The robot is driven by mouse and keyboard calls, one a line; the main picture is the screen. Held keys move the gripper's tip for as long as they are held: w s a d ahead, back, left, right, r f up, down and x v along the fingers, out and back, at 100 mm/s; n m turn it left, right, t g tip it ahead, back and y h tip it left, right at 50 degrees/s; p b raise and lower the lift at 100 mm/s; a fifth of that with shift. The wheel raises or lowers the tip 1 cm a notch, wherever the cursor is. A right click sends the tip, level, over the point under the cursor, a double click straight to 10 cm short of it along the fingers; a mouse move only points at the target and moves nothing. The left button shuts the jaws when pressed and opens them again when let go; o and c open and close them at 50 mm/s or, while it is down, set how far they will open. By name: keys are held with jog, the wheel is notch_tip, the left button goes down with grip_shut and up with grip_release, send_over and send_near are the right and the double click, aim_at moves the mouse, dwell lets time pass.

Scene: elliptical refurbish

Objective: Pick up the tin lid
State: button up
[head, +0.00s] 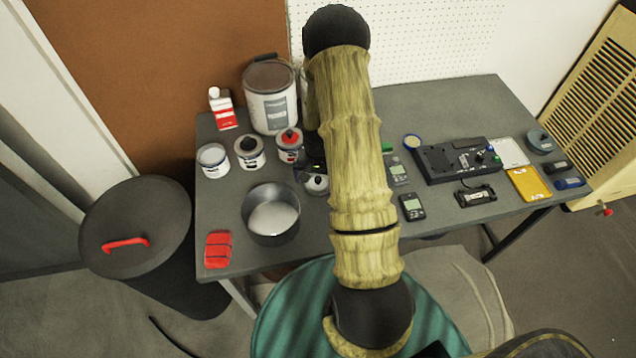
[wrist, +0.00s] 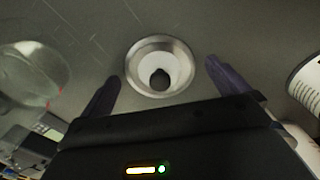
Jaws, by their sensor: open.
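The tin lid (wrist: 160,65) lies on the grey table, a round metal disc with a shiny rim, a white middle and a black knob. It sits between and just beyond the fingertips of my gripper (wrist: 162,73) in the wrist view. The fingers are apart, one on each side of the lid, with nothing between them. In the head view the lid (head: 316,184) shows partly, beside my arm, and my dark gripper (head: 309,169) is just above it. My arm and gripper hide part of this spot.
Paint tins (head: 249,155) and a large lidded bucket (head: 270,100) stand behind and left. A dark round pan (head: 271,215) is left of the lid. A clear rounded object (wrist: 32,80) is at the wrist view's left. Meters and a black device (head: 455,162) lie right.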

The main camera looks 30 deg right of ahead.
aim_at(319, 178)
jog(key=c, duration=0.9)
jog(key=shift+c, duration=0.2)
jog(key=shift+d+r, duration=0.1)
jog(key=shift+d+r, duration=0.1)
jog(key=shift+r, duration=0.1)
notch_tip(319, 178, up, 7)
jog(key=shift+f+b, duration=0.2)
jog(key=shift+b, duration=0.15)
jog(key=s+d+b, duration=0.1)
jog(key=s+d, duration=0.1)
jog(key=d, duration=0.7)
jog(key=s+d+b, duration=0.1)
jog(key=s+d, duration=0.2)
jog(key=d, duration=0.7)
jog(key=shift+s, duration=0.3)
jog(key=shift+w+a, duration=0.1)
jog(key=shift+a, duration=0.05)
